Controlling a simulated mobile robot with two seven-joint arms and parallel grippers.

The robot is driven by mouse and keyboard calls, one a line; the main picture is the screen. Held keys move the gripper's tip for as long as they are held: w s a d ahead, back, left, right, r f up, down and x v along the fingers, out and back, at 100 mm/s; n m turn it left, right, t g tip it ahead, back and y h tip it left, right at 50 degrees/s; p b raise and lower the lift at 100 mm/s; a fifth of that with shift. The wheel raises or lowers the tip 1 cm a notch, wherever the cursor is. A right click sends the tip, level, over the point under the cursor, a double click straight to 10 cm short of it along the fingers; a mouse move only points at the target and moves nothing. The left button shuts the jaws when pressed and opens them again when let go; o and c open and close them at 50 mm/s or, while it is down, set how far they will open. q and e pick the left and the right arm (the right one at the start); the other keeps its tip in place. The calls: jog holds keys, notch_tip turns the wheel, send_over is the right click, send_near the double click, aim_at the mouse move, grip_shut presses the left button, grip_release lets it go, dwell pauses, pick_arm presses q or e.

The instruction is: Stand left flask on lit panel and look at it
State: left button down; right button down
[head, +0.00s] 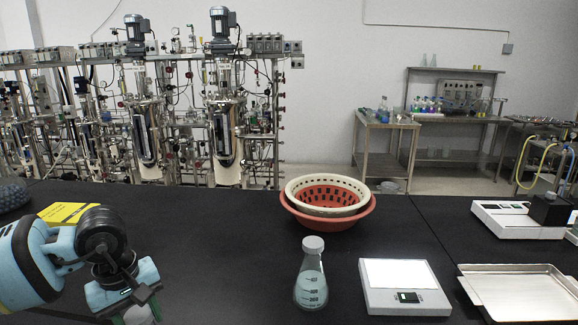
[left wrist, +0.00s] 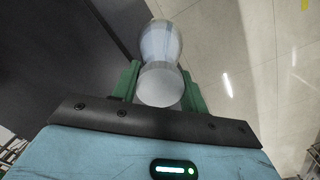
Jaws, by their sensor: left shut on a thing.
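My left gripper (head: 138,308) is low at the bottom left of the head view, at the table's near side. It is shut on a flask, whose pale top (head: 140,316) barely shows there. In the left wrist view the capped flask (left wrist: 161,42) sits between the green fingers of the gripper (left wrist: 156,88). A second flask (head: 311,280), capped, with pale liquid and graduation marks, stands upright on the table. The lit panel (head: 398,273) is a bright white square on a low white box with a small display, right of that flask. The panel is bare. My right gripper is not in view.
A cream basket nested in a red bowl (head: 353,214) stands behind the standing flask. A metal tray (head: 520,292) lies right of the panel, with a white instrument (head: 505,222) behind it. A yellow item (head: 68,212) lies at left. The black table between is clear.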

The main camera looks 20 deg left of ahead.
pick_arm(q)
jog(key=d+f+m, duration=0.2)
jog(key=d+m, duration=0.4)
jog(key=d, duration=0.3)
jog(key=w+d+f+m, duration=0.1)
jog(key=d+f+m, duration=0.1)
jog(key=d+m, duration=0.3)
jog(key=shift+d+m+g+y, duration=0.4)
jog(key=shift+d, duration=1.7)
